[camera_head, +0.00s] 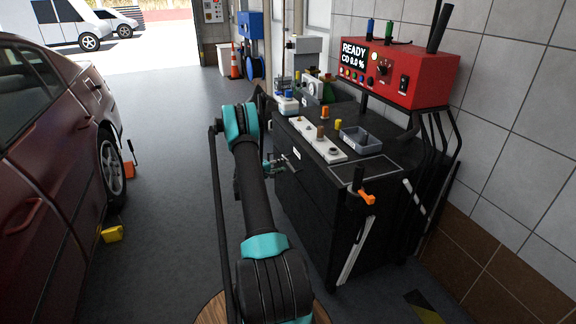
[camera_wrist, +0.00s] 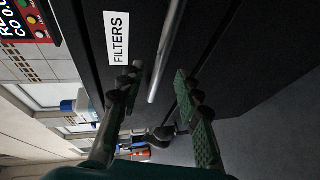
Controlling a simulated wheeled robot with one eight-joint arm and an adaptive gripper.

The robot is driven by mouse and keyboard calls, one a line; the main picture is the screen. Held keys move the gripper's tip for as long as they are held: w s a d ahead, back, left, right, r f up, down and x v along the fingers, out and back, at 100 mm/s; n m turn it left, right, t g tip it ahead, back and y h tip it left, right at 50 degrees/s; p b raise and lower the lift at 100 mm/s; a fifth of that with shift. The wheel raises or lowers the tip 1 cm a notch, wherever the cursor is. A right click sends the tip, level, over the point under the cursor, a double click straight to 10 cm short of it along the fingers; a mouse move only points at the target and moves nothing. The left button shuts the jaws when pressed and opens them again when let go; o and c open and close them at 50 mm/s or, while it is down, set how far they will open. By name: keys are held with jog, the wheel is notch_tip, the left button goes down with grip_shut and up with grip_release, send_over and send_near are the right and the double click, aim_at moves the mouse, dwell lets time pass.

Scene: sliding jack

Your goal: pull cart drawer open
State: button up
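The black cart (camera_head: 345,215) stands against the right wall. Its drawer front (camera_wrist: 95,35) carries a white label reading FILTERS (camera_wrist: 117,38). A grey bar handle (camera_wrist: 166,50) runs along the drawer front in the wrist view. The drawer looks flush with the cart. My gripper (camera_head: 277,165) is at the cart's front, beside the handle area; my arm hides part of the cart. In the wrist view my gripper (camera_wrist: 160,76) is open, with the handle appearing between its two fingers. I see no finger clearly touching it, and cannot tell how deep the handle sits between them.
A red analyzer (camera_head: 410,72) stands above the cart. A grey tray (camera_head: 361,140) and small fittings lie on its top. A dark red car (camera_head: 45,170) is at left.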

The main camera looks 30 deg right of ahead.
aim_at(288, 164)
jog(key=shift+x, duration=2.3)
grip_shut()
